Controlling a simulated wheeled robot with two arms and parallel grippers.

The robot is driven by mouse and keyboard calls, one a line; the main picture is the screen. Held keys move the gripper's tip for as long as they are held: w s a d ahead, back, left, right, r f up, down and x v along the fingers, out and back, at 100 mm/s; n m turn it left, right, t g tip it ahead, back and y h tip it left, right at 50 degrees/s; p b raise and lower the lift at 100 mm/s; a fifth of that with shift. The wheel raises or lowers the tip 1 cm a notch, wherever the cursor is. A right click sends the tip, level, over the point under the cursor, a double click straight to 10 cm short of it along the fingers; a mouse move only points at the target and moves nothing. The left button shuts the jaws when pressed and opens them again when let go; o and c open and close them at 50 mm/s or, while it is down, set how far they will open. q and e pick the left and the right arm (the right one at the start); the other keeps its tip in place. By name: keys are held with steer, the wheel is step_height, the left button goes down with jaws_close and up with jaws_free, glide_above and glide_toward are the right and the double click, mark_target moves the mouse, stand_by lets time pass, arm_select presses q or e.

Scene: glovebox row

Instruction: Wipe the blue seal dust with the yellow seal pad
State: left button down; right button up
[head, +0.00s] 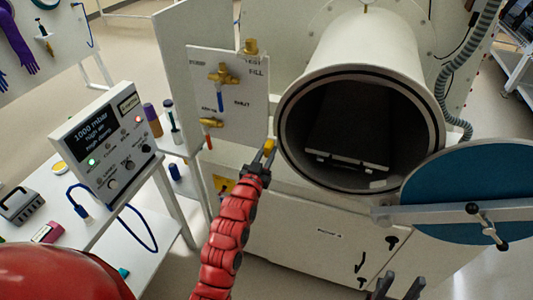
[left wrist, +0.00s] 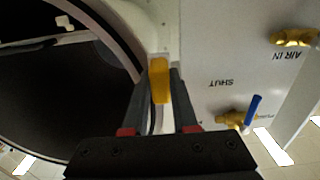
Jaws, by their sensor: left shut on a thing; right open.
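My left gripper (head: 264,162) is shut on the yellow seal pad (head: 269,146), just left of the open round chamber's rim (head: 286,130). In the left wrist view the yellow pad (left wrist: 159,80) stands between the two dark fingers (left wrist: 158,100), beside the chamber's pale rim. I cannot tell whether the pad touches the rim. My right gripper (head: 396,288) shows only its dark fingers at the bottom edge, apart and empty. I cannot make out any blue dust on the rim. The chamber's round door (head: 465,190), with a blue inner face, hangs open at the right.
A valve panel (head: 228,95) with brass valves stands left of the chamber; a blue-handled valve (left wrist: 246,112) shows in the left wrist view. A pressure readout box (head: 103,140) stands on the white table at left. A tray (head: 348,135) lies inside the dark chamber.

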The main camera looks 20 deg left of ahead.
mark_target(266, 153)
arm_select(q)
steer(key=shift+s+d+p, duration=0.15)
steer(key=shift+d+p, duration=0.2)
steer(key=shift+d, duration=1.6)
steer(key=shift+f+b, duration=0.1)
steer(key=shift+b, duration=0.35)
steer(key=a+b, duration=0.1)
steer(key=a, duration=0.1)
steer(key=a+b, duration=0.1)
steer(key=b, duration=0.1)
steer(key=shift+w+a, duration=0.2)
steer(key=shift+a, duration=0.15)
steer(key=shift+a+r, duration=0.1)
steer(key=shift+r, duration=0.15)
steer(key=shift+s+a+f, duration=0.15)
steer(key=shift+a, duration=0.05)
steer(key=shift+s+b, duration=0.3)
steer(key=shift+b, duration=0.05)
steer(key=shift+s+b, duration=0.4)
steer(key=shift+s, duration=2)
